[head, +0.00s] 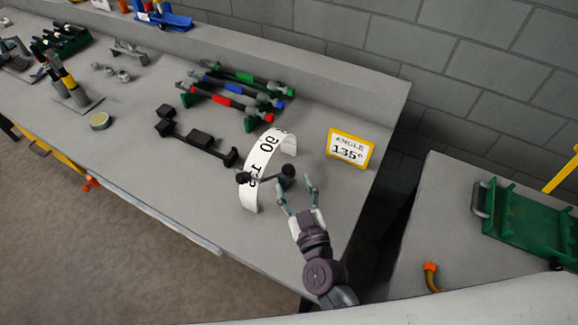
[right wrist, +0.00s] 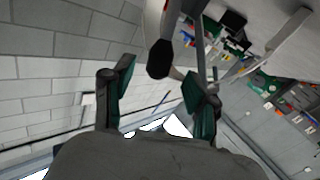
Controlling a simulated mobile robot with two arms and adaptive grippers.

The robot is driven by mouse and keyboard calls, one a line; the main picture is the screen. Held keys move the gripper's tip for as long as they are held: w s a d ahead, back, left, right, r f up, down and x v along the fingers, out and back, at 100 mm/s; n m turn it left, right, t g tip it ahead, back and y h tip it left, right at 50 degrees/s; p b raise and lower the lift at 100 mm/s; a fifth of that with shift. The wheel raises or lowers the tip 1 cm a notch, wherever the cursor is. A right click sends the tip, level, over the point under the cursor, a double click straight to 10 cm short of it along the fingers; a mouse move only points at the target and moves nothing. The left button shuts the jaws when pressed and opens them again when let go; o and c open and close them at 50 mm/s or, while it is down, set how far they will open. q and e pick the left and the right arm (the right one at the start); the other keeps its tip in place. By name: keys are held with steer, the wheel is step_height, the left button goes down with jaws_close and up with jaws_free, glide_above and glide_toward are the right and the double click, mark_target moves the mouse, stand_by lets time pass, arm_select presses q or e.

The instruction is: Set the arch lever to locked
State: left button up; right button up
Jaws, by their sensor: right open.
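The white arch (head: 262,165) with printed angle numbers stands on the bench in the head view. A dark lever (head: 265,178) with a black knob (head: 288,170) at its right end crosses in front of the arch. My right gripper (head: 296,189) is open, with its fingertips close to the knob; I cannot tell whether they touch. In the right wrist view the black knob (right wrist: 160,58) shows between and beyond the two open fingers (right wrist: 160,90). A yellow-framed sign (head: 350,149) reading "ANGLE 135°" stands right of the arch. My left gripper is out of view.
A green tray (head: 530,225) sits on a separate surface at right, across a gap. The bench's front left is clear.

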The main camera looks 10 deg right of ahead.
mark_target(291, 176)
steer(key=w, duration=0.4)
steer(key=shift+w+a, duration=0.15)
steer(key=shift+a, duration=0.2)
steer(key=shift+w+a, duration=0.1)
steer(key=shift+w, duration=0.45)
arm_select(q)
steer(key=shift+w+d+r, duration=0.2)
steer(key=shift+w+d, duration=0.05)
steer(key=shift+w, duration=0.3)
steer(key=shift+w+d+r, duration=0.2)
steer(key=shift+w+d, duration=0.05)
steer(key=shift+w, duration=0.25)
arm_select(e)
steer(key=c, duration=0.4)
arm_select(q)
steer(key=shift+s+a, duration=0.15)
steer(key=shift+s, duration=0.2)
arm_select(e)
jaws_close()
